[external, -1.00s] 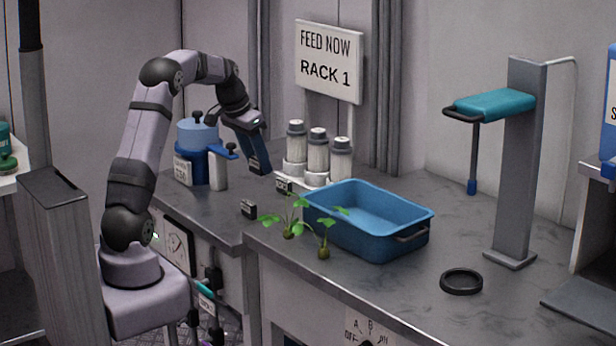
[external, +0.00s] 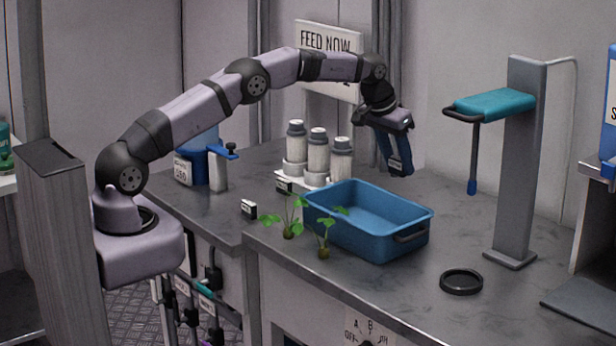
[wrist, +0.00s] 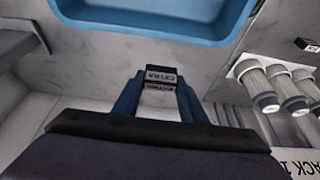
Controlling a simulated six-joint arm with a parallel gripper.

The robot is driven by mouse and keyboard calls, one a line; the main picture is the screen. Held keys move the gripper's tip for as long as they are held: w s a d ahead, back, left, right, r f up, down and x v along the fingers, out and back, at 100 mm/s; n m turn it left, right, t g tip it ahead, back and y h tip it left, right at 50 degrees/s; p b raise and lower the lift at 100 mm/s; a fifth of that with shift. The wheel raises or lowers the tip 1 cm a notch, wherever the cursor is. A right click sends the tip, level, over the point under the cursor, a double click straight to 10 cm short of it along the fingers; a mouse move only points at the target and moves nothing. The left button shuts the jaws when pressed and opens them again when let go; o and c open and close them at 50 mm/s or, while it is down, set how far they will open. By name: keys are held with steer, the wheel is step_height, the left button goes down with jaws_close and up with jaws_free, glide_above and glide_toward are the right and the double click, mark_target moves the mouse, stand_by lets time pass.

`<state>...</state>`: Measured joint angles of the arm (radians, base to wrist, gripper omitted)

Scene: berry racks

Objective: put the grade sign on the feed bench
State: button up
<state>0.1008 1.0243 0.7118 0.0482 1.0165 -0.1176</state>
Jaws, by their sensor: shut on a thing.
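The grade sign (wrist: 161,76) is a small dark block with a pale face lettered "EXTRA", seen in the wrist view. My gripper (wrist: 159,92) is shut on it, one finger on each side. In the external view my gripper (external: 402,170) hangs pointing down above the bench, behind the right end of the blue tub; the held sign is hard to make out there. The grey bench top (external: 400,285) runs below. Two similar small dark signs stand on it, one near the left bench edge (external: 249,209) and one before the bottles (external: 283,185).
The blue tub (external: 318,222) stands mid-bench, with green plantlets (external: 291,220) at its front left. White bottles (external: 318,160) stand in a rack behind it. A grey post with a teal arm (external: 495,104) and a black ring (external: 461,281) are right. Bench between tub and post is clear.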

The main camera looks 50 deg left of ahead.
steer(key=shift+d+f, duration=0.1)
steer(key=shift+d, duration=0.05)
steer(key=shift+f+p, duration=1.5)
steer(key=shift+f, duration=3.4)
steer(key=shift+f, duration=0.1)
steer(key=shift+f, duration=0.15)
steer(key=o, duration=1.1)
steer(key=shift+r, duration=0.35)
